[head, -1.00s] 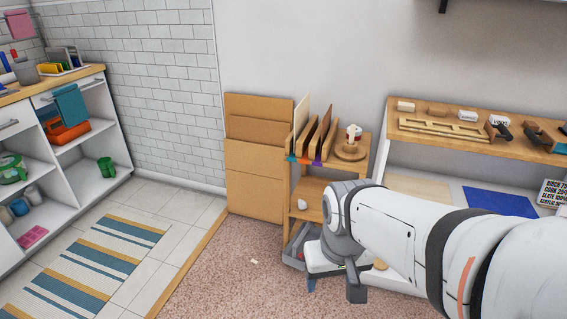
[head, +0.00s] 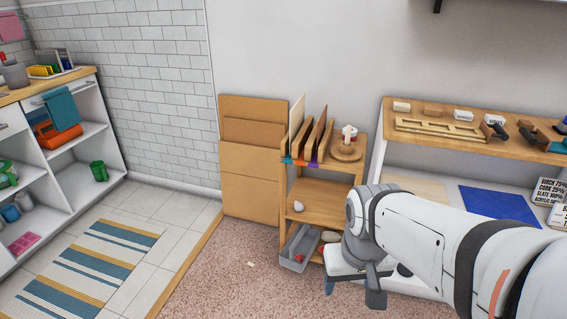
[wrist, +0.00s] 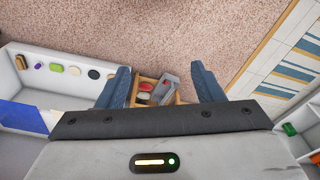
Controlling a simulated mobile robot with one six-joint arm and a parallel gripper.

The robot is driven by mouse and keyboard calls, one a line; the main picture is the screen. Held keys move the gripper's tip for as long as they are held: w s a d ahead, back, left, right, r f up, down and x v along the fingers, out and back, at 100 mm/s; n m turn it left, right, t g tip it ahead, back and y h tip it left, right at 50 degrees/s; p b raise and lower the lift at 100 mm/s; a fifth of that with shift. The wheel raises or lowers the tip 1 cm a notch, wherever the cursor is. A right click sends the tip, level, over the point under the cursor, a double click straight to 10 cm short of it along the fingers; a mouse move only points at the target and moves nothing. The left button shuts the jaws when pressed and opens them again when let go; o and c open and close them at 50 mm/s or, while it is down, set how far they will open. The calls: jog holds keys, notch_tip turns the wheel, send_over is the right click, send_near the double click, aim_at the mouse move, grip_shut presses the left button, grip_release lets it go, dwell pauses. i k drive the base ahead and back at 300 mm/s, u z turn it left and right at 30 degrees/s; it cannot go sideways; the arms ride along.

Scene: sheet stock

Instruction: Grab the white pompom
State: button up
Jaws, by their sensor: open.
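A small white rounded thing (head: 298,206), which looks like the white pompom, sits on the middle shelf of the wooden rack (head: 322,204) in the head view. I cannot make it out surely in the wrist view. My gripper (wrist: 160,68) is open and empty, with its two blue fingers wide apart. In the wrist view the rack (wrist: 150,76) shows small between the fingers, some way off. In the head view my arm covers the rack's lower right part.
A grey bin (head: 297,250) sits low in the rack, with a red thing beside or in it. Upright sheets (head: 300,135) and a round wooden stand (head: 346,150) are on top. Cardboard panels (head: 253,170) stand to the left, a workbench (head: 470,140) to the right. The carpet (head: 220,285) in front is mostly clear.

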aim_at(299, 207)
jog(key=u, duration=3.4)
jog(key=k, duration=1.35)
jog(key=z, duration=2.3)
jog(key=i, duration=0.9)
